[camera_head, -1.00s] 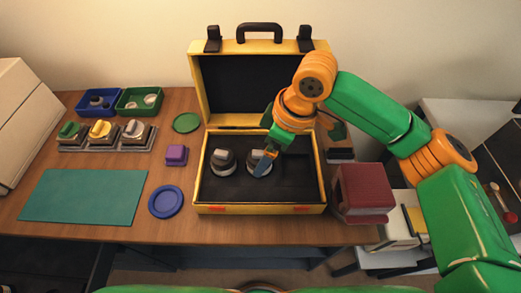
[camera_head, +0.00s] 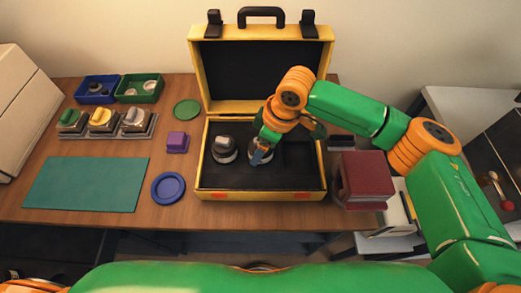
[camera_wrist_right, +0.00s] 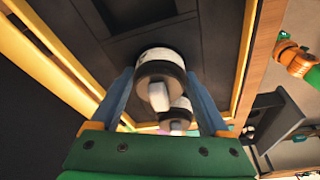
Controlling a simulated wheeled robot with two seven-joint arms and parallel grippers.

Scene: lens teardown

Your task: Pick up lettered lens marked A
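Two dark cylindrical lenses with pale rims and light grips stand in the open yellow case. The left lens (camera_head: 223,148) is clear of the gripper. The right lens (camera_head: 253,158) is partly covered by my right gripper (camera_head: 262,155) in the head view. In the right wrist view one lens (camera_wrist_right: 160,66) lies between the two blue fingers of my right gripper (camera_wrist_right: 159,74), with small gaps showing at its sides. The other lens (camera_wrist_right: 178,117) shows beyond it. No letter is readable on either lens. My left gripper is not in view.
The yellow case (camera_head: 260,195) has its lid (camera_head: 260,70) up behind. Left of it are a purple block (camera_head: 177,142), a blue dish (camera_head: 167,187), a green disc (camera_head: 187,109) and a teal mat (camera_head: 88,184). A dark red box (camera_head: 362,180) stands close on the right.

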